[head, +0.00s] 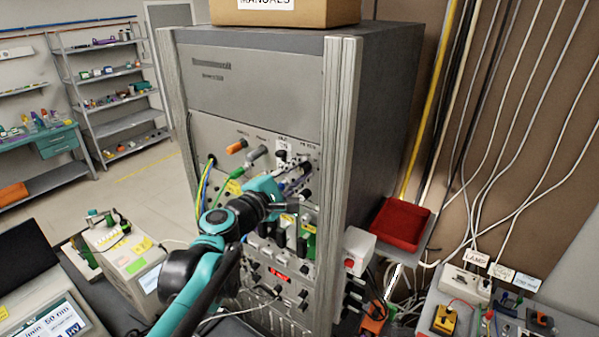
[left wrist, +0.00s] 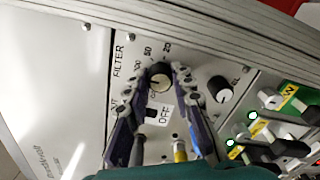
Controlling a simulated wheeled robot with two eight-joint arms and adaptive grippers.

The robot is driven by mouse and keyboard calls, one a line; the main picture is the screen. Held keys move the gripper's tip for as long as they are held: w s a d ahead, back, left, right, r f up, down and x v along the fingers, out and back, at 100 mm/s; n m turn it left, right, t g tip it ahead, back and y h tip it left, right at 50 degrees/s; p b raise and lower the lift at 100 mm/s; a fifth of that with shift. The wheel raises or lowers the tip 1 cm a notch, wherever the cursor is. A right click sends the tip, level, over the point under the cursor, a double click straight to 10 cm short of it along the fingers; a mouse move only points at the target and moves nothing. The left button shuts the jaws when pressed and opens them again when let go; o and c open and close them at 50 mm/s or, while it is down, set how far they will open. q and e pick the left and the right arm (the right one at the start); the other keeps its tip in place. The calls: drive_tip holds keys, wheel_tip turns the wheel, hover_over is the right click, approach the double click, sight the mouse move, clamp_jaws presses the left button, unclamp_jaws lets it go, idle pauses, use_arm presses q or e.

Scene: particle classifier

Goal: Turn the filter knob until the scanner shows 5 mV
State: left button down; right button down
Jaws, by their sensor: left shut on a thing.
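The filter knob (left wrist: 159,76) is a dark round knob with a pale face, on a light panel beside the printed word FILTER. Numbers such as 20, 50 and 100 are printed around it. My left gripper (left wrist: 162,80) has its two fingers on either side of this knob and is shut on it. In the head view my left gripper (head: 293,188) reaches the front of the grey rack and covers the knob. A screen (head: 55,325) at the lower left shows partly cut-off text; I cannot tell a mV reading. My right gripper is out of view.
A second knob (left wrist: 219,89) sits close beside the left gripper's right finger. Plugs and cables (head: 236,182) stick out of the rack panel near my arm. A red tray (head: 402,222) is right of the rack.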

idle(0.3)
use_arm(q)
drive_tip(key=c, duration=1.6)
unclamp_jaws()
drive_tip(key=shift+s, duration=0.1)
drive_tip(key=v, duration=1.2)
